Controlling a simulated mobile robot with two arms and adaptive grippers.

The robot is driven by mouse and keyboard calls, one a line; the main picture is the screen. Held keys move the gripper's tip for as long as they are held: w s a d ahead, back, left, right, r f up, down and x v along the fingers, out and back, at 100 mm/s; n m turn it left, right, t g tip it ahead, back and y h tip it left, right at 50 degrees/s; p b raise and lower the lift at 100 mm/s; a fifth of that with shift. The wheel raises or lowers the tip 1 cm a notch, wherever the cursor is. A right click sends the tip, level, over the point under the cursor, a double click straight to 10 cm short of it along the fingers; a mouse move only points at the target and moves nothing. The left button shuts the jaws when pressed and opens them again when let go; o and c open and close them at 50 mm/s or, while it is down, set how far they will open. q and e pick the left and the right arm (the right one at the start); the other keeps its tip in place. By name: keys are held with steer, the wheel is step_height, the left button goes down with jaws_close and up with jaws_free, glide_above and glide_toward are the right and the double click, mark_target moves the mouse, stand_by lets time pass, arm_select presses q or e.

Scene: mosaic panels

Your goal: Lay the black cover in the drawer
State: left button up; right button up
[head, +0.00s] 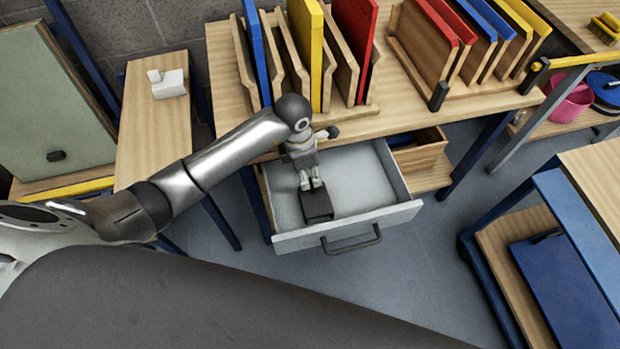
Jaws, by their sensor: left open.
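The black cover (317,206) is a small dark block inside the open drawer (362,225), near its front left. My left gripper (311,184) reaches down into the drawer with its fingertips at the cover's back end. It is open; whether the fingers touch the cover is hard to tell. The drawer is light grey with a dark handle (351,240) on its front, pulled out from under the wooden bench (395,112). The rest of the drawer floor is bare. My right gripper does not show.
Colored panels (356,37) stand in wooden racks on the bench above the drawer. A wooden box (419,150) sits right of the drawer. A side table (157,130) with a white object (167,84) stands left. A blue-framed cart (575,236) stands right. Floor before the drawer is clear.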

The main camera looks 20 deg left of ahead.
arm_select(q)
step_height(320, 180, up, 6)
steer(key=shift+s+a, duration=0.2)
steer(key=shift+a, duration=0.1)
steer(key=shift+r, duration=0.1)
stand_by(0.4)
